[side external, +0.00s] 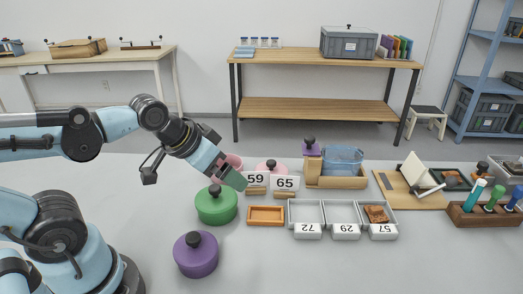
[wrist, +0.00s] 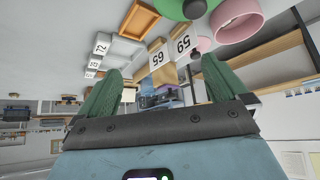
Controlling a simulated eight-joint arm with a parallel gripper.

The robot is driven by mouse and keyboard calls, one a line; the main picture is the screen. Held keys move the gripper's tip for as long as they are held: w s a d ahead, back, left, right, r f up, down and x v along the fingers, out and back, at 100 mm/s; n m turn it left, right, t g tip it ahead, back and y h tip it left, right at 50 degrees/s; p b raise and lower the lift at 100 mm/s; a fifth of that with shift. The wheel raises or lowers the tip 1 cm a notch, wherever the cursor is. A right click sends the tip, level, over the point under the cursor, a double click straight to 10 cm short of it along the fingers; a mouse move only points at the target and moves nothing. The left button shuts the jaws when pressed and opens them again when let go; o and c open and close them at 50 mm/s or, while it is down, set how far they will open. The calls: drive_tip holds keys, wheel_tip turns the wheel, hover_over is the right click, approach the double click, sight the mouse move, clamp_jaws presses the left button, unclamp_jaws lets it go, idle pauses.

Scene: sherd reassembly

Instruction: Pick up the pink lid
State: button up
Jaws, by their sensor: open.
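The pink lid (side external: 264,167), with a black knob, sits behind the number cards 59 and 65 in the side view, partly hidden by them. In the wrist view a pink patch (wrist: 203,45) beside card 59 looks like it. An open pink pot (side external: 234,161) stands to its left, partly hidden by my gripper; it also shows in the wrist view (wrist: 240,20). My gripper (side external: 238,181) points down to the right, left of card 59 and above the table, apart from the lid in the picture. Its green fingers (wrist: 160,92) are spread with nothing between them.
A green lidded pot (side external: 217,207) stands below my gripper, and a purple lidded pot (side external: 195,256) nearer the front. Cards 59 (side external: 256,179) and 65 (side external: 285,183) stand before the lid. An orange tray (side external: 266,222) and grey trays lie to the right. The front right table is clear.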

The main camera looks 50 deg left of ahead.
drive_tip(key=w+a+r+m+g, duration=0.1)
drive_tip(key=w+r+g, duration=0.1)
drive_tip(key=w+r, duration=0.25)
drive_tip(key=m+g, duration=0.4)
drive_tip(key=g, duration=0.1)
hover_over(271, 162)
wheel_tip(271, 162, down, 6)
drive_tip(key=f, duration=0.6)
drive_tip(key=shift+w+f, duration=0.3)
drive_tip(key=shift+f, duration=0.05)
drive_tip(key=shift+s+f, duration=0.2)
drive_tip(key=shift+f, duration=2.5)
drive_tip(key=c, duration=1.2)
